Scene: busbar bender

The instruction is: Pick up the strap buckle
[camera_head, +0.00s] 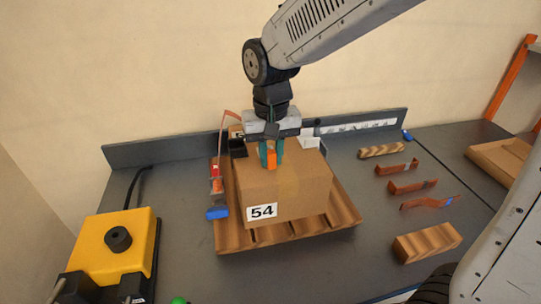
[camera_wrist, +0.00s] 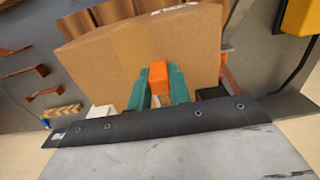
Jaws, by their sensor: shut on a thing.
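The strap buckle appears to be the small orange block (camera_head: 271,158), seen between the teal fingers of my gripper (camera_head: 271,155). It also shows in the wrist view as an orange block (camera_wrist: 158,76) between the two teal fingers (camera_wrist: 159,88). My gripper is shut on it, in front of or over the upper part of the cardboard box (camera_head: 290,197) labelled 54. Whether the block still touches the box cannot be told. The fingers partly hide its sides.
The box stands on a slatted wooden pallet (camera_head: 345,215). Left of it are a red-and-blue tool (camera_head: 216,190) and a yellow machine (camera_head: 118,245) with a black knob. Several bent copper bars (camera_head: 412,186) and a wooden block (camera_head: 427,243) lie on the right.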

